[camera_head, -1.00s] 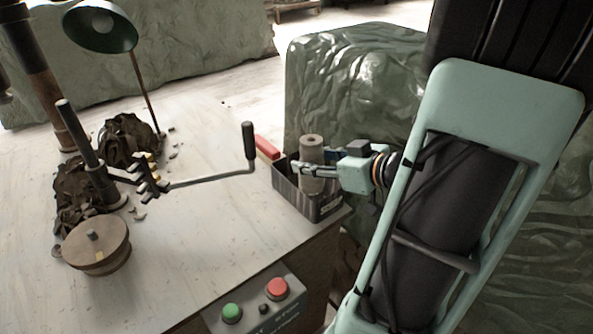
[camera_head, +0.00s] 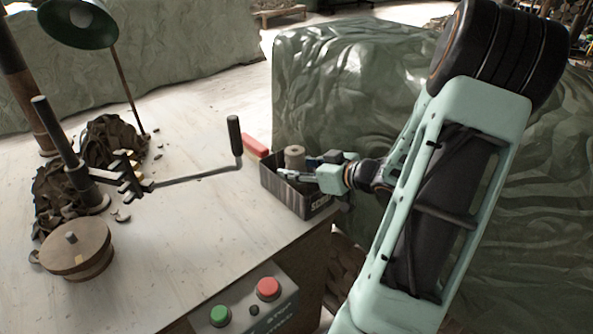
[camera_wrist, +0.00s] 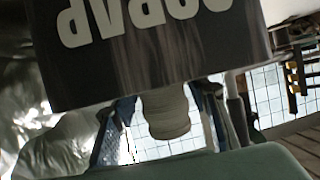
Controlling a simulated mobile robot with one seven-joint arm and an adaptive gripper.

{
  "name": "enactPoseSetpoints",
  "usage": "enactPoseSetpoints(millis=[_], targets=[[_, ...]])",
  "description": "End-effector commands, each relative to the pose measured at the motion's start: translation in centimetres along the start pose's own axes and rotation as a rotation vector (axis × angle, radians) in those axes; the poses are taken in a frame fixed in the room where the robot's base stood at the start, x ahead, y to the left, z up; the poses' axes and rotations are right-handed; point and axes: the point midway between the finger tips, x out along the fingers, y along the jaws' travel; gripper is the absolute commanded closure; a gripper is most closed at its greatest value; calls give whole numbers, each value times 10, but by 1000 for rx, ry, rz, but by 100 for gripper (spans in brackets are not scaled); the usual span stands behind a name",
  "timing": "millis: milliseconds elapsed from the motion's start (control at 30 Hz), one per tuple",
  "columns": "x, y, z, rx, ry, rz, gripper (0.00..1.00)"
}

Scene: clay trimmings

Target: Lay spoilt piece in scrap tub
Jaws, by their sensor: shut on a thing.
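The spoilt piece (camera_head: 295,154), a grey-brown clay cylinder, stands upright in the head view with its lower part inside the dark scrap tub (camera_head: 308,207). My gripper (camera_head: 302,173) is shut on it at the tub's rim. In the wrist view, the piece (camera_wrist: 167,115) lies between my two fingers (camera_wrist: 166,122). There the tub's lettered wall (camera_wrist: 150,75), seen upside down, hides the rest of the piece. I cannot tell whether the piece touches the tub floor.
A button box (camera_head: 245,305) is in front, and a large green-draped mass (camera_head: 345,85) stands behind.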

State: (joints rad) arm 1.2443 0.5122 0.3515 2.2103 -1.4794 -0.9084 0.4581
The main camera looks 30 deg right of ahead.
Motion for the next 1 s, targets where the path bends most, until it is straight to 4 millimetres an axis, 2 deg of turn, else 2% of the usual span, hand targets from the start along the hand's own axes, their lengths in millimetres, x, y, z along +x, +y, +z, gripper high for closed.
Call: enactPoseSetpoints(millis=[333,367,400,767,1000], targets=[[1,0,1,-1,4,0,100],[1,0,2,0,1,0,56],[1,0,2,0,1,0,52],[-3,1,-2,-1,1,2,51],[-42,1,-3,0,0,4,51]])
